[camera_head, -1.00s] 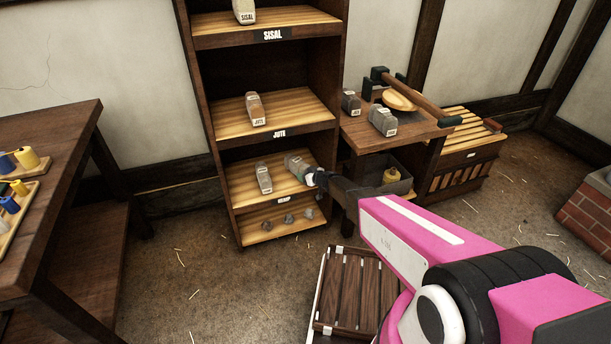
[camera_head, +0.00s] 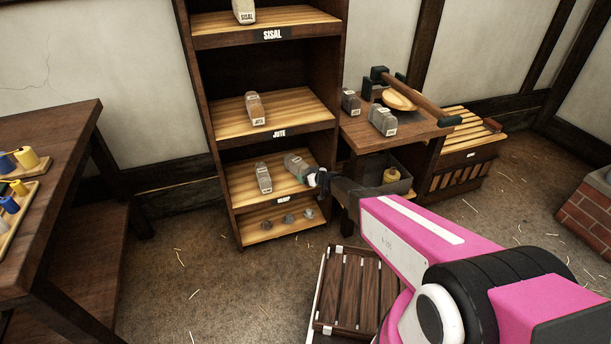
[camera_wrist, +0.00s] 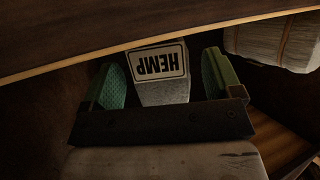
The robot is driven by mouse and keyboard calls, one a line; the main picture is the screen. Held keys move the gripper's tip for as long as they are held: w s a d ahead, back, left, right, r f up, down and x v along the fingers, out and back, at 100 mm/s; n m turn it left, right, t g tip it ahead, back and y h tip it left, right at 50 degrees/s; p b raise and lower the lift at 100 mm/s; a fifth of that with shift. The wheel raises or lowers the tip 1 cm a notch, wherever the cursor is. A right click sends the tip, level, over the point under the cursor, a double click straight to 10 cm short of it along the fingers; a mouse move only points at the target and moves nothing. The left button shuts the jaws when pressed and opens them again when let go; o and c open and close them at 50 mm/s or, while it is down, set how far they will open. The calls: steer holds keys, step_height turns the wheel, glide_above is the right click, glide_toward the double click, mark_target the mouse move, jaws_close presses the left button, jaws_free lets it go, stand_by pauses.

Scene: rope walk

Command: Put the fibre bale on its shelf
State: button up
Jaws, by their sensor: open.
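The fibre bale (camera_head: 296,163) is a grey block on the lower shelf (camera_head: 240,190), below the jute shelf and right of a second bale (camera_head: 264,178). In the wrist view its HEMP label (camera_wrist: 158,64) faces me, upside down. My gripper (camera_head: 314,178) is at the bale's near end. In the wrist view my gripper (camera_wrist: 161,82) has its green-padded fingers apart, one on each side of the bale, with small gaps visible. The rest of the bale is hidden behind its labelled end. The second bale also shows at the upper right of the wrist view (camera_wrist: 272,40).
The jute shelf (camera_head: 290,112) above holds one bale. A small table (camera_head: 405,132) with bales and a scale-like tool stands right of the rack. A slatted wooden crate (camera_head: 347,290) lies on the floor beneath my arm. The floor left of it is clear.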

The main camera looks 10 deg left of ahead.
steer(key=s+d+r+m+g+h, duration=0.2)
steer(key=s+d+r, duration=0.4)
steer(key=d, duration=0.7)
steer(key=s+d+r+m+g+h, duration=0.3)
steer(key=s+d+r+m+h, duration=0.2)
steer(key=s+d, duration=0.6)
steer(key=s+d+r+m+g+h, duration=0.3)
steer(key=s+d+r, duration=0.5)
steer(key=d, duration=0.8)
steer(key=shift+s+d+m+h, duration=0.15)
steer(key=shift+s+m+h, duration=0.25)
steer(key=shift+s+h, duration=0.1)
